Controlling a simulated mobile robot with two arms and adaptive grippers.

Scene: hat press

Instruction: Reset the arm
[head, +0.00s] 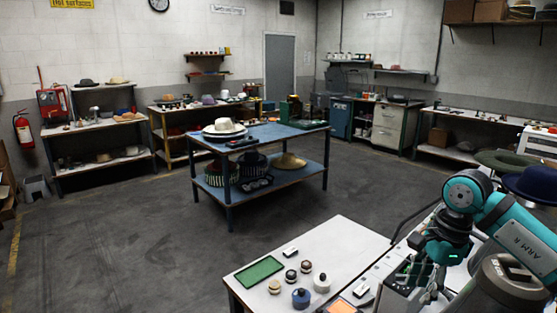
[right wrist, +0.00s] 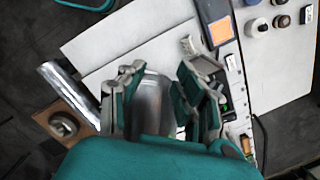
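My right arm, teal and grey, comes in at the right of the head view. Its dark gripper (head: 425,265) hangs over the machine at the right end of the near table, and its fingertips are hard to make out there. In the right wrist view the right gripper (right wrist: 163,78) has its two fingers spread apart. A silvery metal cylinder (right wrist: 152,105) shows between and below the fingers, with a gap toward the right finger. I cannot tell its distance from the fingers. My left arm and left gripper are not in view.
The near table (head: 345,235) holds a green tray (head: 260,272), a blue jar (head: 300,298), a white jar (head: 321,283) and small knobs. A blue workbench (head: 285,138) with hats stands mid-room. Hats (head: 535,184) sit at the far right, near my arm. The floor (head: 120,225) at left is clear.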

